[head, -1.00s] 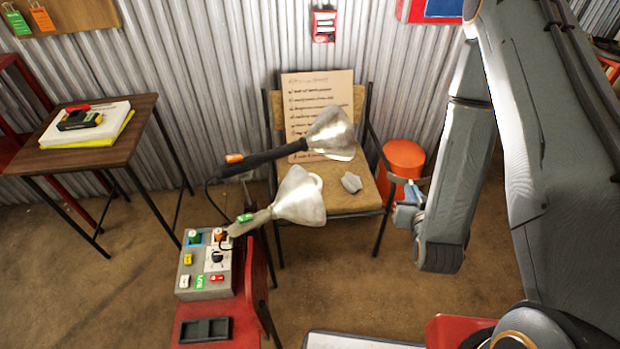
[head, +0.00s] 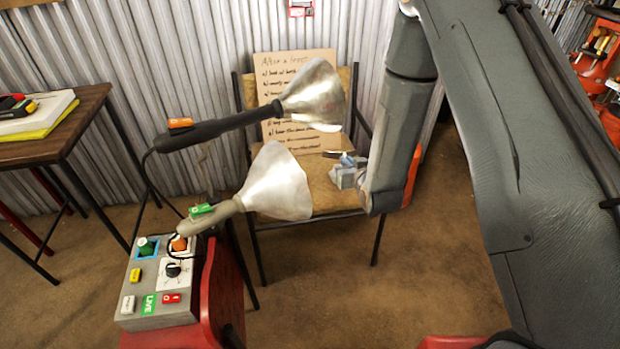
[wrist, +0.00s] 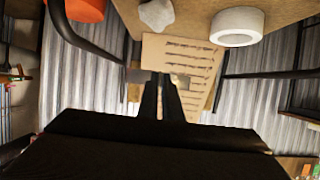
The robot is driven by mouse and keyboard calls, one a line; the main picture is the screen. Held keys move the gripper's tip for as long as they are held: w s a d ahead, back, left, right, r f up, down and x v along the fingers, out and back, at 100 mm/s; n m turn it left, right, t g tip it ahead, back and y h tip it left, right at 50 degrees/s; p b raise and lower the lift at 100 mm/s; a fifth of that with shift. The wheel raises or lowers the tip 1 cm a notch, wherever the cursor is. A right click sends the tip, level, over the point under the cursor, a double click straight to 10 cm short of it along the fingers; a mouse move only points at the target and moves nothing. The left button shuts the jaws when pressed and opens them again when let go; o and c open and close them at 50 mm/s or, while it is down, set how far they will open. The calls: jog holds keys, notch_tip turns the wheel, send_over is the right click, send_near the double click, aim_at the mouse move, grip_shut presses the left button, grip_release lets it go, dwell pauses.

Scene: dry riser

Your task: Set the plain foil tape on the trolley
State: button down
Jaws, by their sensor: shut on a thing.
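My gripper (wrist: 165,80) is shut in the wrist view. A thin grey piece (wrist: 138,75) shows across its fingertips, too small to identify. In the head view my gripper (head: 346,160) is small, in front of the chair. A thick pale roll (wrist: 238,25), like tape, sits on the chair seat, apart from my gripper. I cannot tell whether it is the plain foil tape. The lamp shades hide it in the head view. I cannot pick out the trolley with certainty; an orange rack with tools (head: 598,50) stands at far right.
A grey lump (wrist: 157,14) lies on the chair seat beside the roll. A handwritten board (head: 300,75) leans on the chair back. Two lamps (head: 318,92) (head: 277,185) jut over the chair. A control box (head: 160,285) stands on red furniture at lower left; a wooden table (head: 60,125) is left.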

jog(key=n+y+b, duration=0.1)
jog(key=b, duration=0.7)
send_over(324, 186)
notch_tip(324, 186, down, 5)
jog(key=shift+d+f+b, duration=0.1)
jog(key=shift+f+b, duration=0.85)
jog(key=shift+f, duration=3.9)
jog(key=shift+f, duration=0.2)
jog(key=c, duration=2.2)
grip_release()
jog(key=shift+r, duration=0.1)
